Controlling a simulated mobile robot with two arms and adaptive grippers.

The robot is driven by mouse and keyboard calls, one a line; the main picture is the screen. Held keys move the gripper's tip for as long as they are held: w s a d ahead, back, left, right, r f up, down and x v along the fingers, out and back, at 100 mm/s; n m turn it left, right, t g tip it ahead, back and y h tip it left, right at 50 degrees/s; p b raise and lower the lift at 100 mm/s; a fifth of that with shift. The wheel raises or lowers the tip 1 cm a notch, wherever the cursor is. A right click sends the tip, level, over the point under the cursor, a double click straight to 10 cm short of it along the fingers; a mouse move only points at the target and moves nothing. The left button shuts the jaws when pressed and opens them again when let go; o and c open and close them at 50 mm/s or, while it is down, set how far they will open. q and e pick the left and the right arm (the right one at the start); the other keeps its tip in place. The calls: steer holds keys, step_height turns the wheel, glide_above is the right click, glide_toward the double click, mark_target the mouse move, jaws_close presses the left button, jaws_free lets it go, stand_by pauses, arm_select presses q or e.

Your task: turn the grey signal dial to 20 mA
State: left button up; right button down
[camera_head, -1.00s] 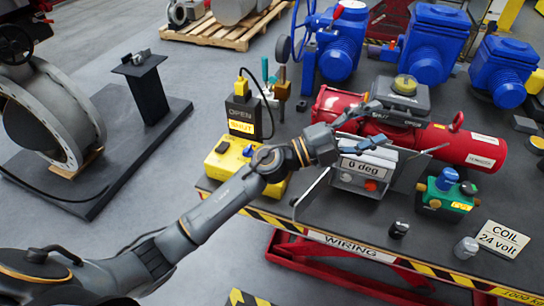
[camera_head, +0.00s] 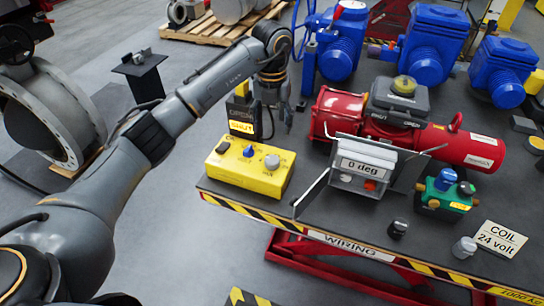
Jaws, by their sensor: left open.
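The yellow signal box (camera_head: 250,176) sits at the left end of the table. The grey dial (camera_head: 272,162) is at the right of its top face, beside a blue knob (camera_head: 249,152) and a dark knob (camera_head: 223,147). Its pointer setting is too small to read. My left gripper (camera_head: 280,120) is open, pointing down, above and behind the yellow box. It is apart from the grey dial and holds nothing. My right gripper is not in view.
A black box with an OPEN/SHUT sign (camera_head: 242,118) stands behind the yellow box, close to my left gripper. The red actuator (camera_head: 450,145) and a "0 deg" display (camera_head: 364,167) stand to the right. The green coil block (camera_head: 443,196) is farther right. The front table edge (camera_head: 340,242) is striped.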

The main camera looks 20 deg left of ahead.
mark_target(272, 159)
arm_select(q)
step_height(272, 159, down, 13)
steer(key=p, duration=0.3)
steer(key=shift+r, duration=0.1)
steer(key=shift+c, duration=0.4)
steer(key=c, duration=1.1)
